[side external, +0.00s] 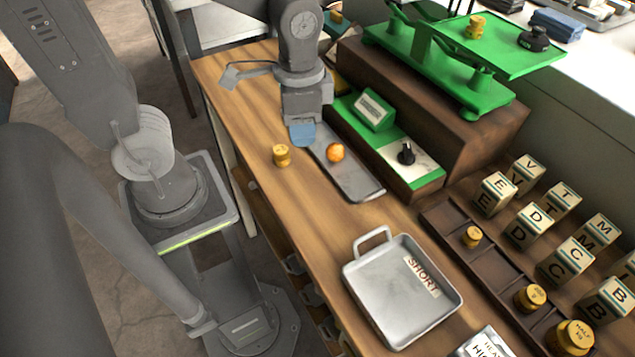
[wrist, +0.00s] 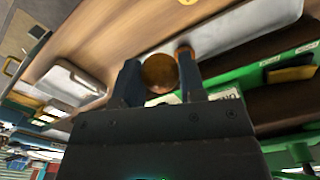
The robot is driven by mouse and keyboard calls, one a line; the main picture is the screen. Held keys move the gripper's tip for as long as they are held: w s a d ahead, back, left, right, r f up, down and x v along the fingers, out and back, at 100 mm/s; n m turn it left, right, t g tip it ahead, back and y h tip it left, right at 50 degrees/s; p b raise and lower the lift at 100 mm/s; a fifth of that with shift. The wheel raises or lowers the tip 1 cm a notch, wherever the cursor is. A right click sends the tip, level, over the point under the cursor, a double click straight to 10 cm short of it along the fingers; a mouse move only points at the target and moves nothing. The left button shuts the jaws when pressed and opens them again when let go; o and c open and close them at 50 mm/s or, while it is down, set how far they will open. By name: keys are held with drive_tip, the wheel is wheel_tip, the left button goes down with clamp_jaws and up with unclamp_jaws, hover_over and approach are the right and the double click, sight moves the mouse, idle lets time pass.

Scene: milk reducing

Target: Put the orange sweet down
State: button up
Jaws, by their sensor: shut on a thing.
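In the wrist view my gripper (wrist: 160,78) is shut on a round orange-brown sweet (wrist: 160,72), which sits between its two dark fingers. An orange patch (wrist: 184,51) shows partly behind the right finger.
A metal pan (side external: 400,290) marked SHORT is nearer the camera. A green scale (side external: 440,60) stands behind. Bare wood lies between tray and pan.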

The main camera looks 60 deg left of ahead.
hover_over(324, 212)
wheel_tip(324, 212, down, 5)
drive_tip(key=shift+f, duration=2.25)
drive_tip(key=shift+f, duration=0.1)
drive_tip(key=o, duration=0.9)
